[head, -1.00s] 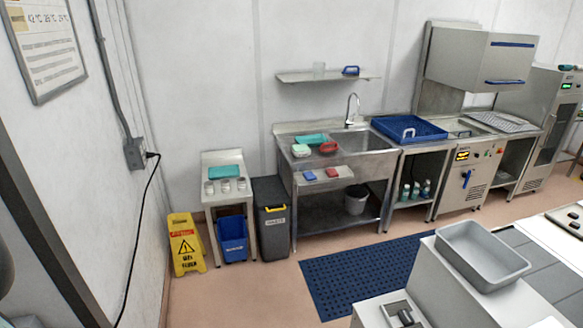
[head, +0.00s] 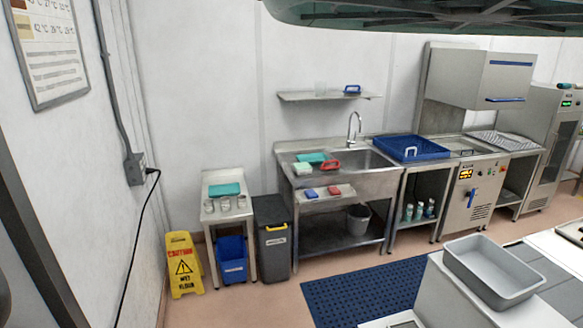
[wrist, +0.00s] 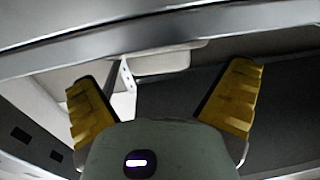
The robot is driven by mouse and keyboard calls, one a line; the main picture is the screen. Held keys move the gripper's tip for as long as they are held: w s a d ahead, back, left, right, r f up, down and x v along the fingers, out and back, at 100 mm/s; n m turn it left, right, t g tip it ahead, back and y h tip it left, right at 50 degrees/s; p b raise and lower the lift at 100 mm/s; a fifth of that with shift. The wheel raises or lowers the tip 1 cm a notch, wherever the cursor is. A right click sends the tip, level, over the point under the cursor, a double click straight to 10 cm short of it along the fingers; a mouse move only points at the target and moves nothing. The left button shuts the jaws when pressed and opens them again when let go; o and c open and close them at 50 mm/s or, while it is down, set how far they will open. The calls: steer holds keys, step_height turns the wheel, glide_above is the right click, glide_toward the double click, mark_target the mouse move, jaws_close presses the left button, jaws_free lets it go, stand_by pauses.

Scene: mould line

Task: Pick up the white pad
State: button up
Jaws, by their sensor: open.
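No pad shows in the wrist view. My gripper is not seen in the head view.
A blue pad (head: 309,193) and a red pad (head: 334,190) lie on the sink's front ledge. A yellow wet-floor sign (head: 183,265), a bin (head: 273,240) and a small table (head: 228,190) stand left. A blue mat (head: 365,290) covers clear floor. A grey tub (head: 492,270) stands right.

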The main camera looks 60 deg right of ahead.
steer(key=shift+w+a+r+p, duration=0.3)
steer(key=shift+w+a+p, duration=0.25)
steer(key=shift+a, duration=0.2)
steer(key=shift+w+a+f, duration=0.15)
steer(key=shift+a+f, duration=0.05)
steer(key=shift+a, duration=0.05)
steer(key=c, duration=1.3)
steer(key=shift+r, duration=0.1)
